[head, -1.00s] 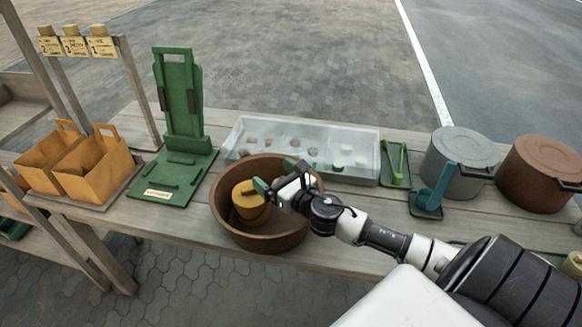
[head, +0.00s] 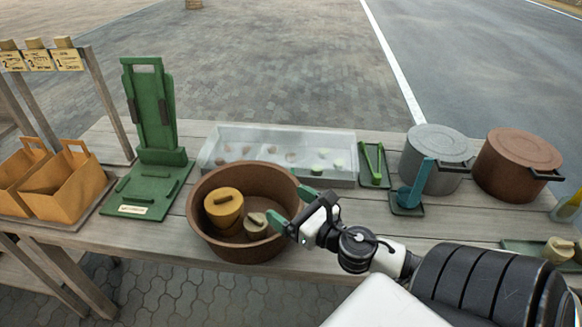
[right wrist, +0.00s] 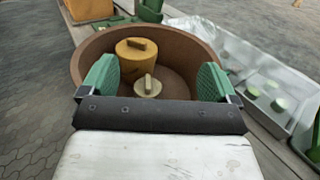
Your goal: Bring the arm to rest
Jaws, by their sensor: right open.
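My right gripper (head: 293,208) is open and empty at the right rim of the brown clay bowl (head: 199,232). In the right wrist view its green fingertips (right wrist: 157,82) are spread wide, with the bowl (right wrist: 85,58) ahead of them. Inside the bowl stand an ochre lidded pot (head: 223,212) and a smaller beige knobbed piece (head: 255,224). Both also show in the right wrist view, the pot (right wrist: 136,60) behind the beige piece (right wrist: 148,88). The fingers are apart from both. My left gripper is not in view.
A clear tray (head: 207,155) with small pieces lies behind the bowl. A green stand (head: 150,115) and orange carriers (head: 65,190) are at left. A green tongs tray (head: 375,165), blue ladle (head: 418,180), grey pot (head: 430,155) and brown pot (head: 515,165) stand at right.

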